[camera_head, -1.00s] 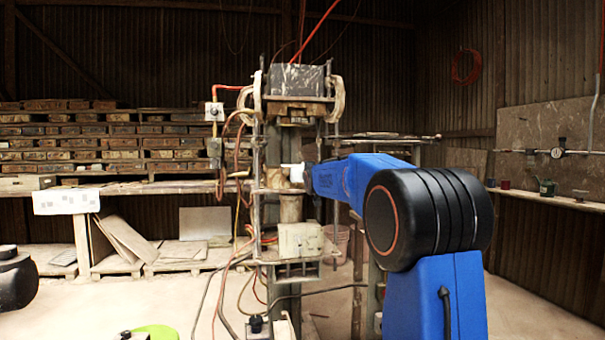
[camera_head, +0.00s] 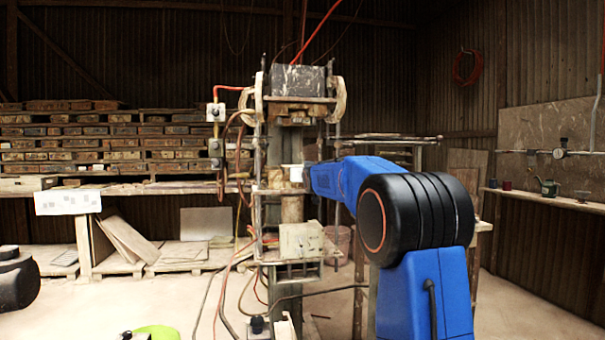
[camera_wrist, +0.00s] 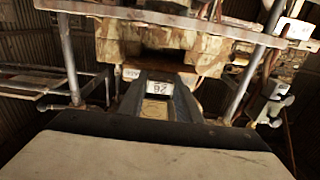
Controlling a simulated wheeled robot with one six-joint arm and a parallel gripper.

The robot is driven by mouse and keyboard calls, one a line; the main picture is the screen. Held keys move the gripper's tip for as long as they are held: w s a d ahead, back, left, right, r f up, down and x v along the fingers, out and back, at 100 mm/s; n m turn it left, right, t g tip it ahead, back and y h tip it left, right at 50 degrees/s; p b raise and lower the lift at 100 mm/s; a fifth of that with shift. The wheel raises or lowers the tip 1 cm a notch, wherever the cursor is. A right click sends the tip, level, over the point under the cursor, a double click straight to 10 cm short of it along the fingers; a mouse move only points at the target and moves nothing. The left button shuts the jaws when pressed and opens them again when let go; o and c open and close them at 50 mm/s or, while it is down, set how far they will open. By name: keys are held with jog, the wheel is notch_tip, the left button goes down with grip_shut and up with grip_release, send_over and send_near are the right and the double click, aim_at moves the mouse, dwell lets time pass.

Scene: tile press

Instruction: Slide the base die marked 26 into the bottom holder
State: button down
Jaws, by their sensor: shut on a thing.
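In the wrist view the base die marked 26 (camera_wrist: 160,91) shows its label upside down between the two dark fingers of my gripper (camera_wrist: 161,77). The gripper is shut on the die. Just beyond the fingertips is a rusty press block with a dark slot (camera_wrist: 167,40), which looks like the bottom holder. I cannot tell whether the die touches it. In the head view my blue arm reaches left into the press, and the gripper end is hard to make out at its middle level. The die cannot be made out there.
The press frame (camera_head: 299,84) has upright posts and loose cables around the work spot. In the wrist view posts stand left (camera_wrist: 70,60) and right (camera_wrist: 246,72) of the block. Switch boxes (camera_head: 215,112) hang left of the press. Shelves of dies (camera_head: 75,143) stand behind.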

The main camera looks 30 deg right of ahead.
jog(key=shift+r, duration=0.1)
dwell(0.3)
jog(key=shift+x, duration=1.5)
jog(key=shift+w, duration=0.15)
jog(key=shift+x, duration=1.35)
jog(key=shift+w, duration=0.1)
jog(key=shift+x, duration=1.1)
jog(key=shift+w+d, duration=0.25)
jog(key=shift+w, duration=0.45)
jog(key=c, duration=1.2)
grip_release()
